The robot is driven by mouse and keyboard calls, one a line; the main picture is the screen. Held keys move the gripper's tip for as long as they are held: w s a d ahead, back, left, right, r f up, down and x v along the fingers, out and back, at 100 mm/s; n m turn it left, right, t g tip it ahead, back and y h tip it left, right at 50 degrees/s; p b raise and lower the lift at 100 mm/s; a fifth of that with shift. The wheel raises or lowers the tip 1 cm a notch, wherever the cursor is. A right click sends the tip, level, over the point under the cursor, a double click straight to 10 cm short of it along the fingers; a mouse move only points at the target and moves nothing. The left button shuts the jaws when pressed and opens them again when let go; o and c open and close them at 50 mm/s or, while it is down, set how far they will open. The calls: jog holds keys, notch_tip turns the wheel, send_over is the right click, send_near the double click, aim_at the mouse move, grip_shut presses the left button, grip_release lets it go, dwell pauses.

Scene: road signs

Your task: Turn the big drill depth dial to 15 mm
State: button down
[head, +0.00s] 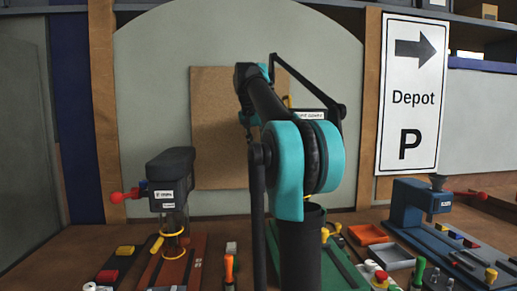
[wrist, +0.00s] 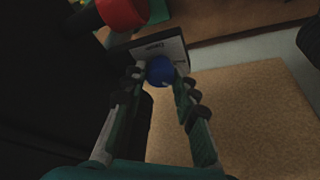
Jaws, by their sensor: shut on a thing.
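In the wrist view, my gripper (wrist: 160,80) has its two fingers closed on a round blue dial (wrist: 160,70), one on each side. A small white mark shows on the dial. The dial sits in front of a pale label plate (wrist: 174,50) whose text and scale are too blurred to read, so its setting cannot be told. In the head view, my arm hides the gripper and the dial. Part of a dark machine with a white label (head: 312,114) shows behind my arm.
A red knob (wrist: 121,12) is close to the dial in the wrist view. A smaller black drill (head: 171,180) stands left and a blue machine (head: 412,207) right. Trays (head: 393,258) and loose parts crowd the bench. A brown board (head: 212,125) is behind.

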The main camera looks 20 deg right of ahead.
jog(key=shift+m+g+h, duration=0.3)
jog(key=shift+m+g, duration=0.1)
jog(key=shift+m, duration=0.7)
jog(key=c, duration=1.2)
grip_release()
jog(key=v, duration=1.2)
jog(key=shift+w, duration=0.1)
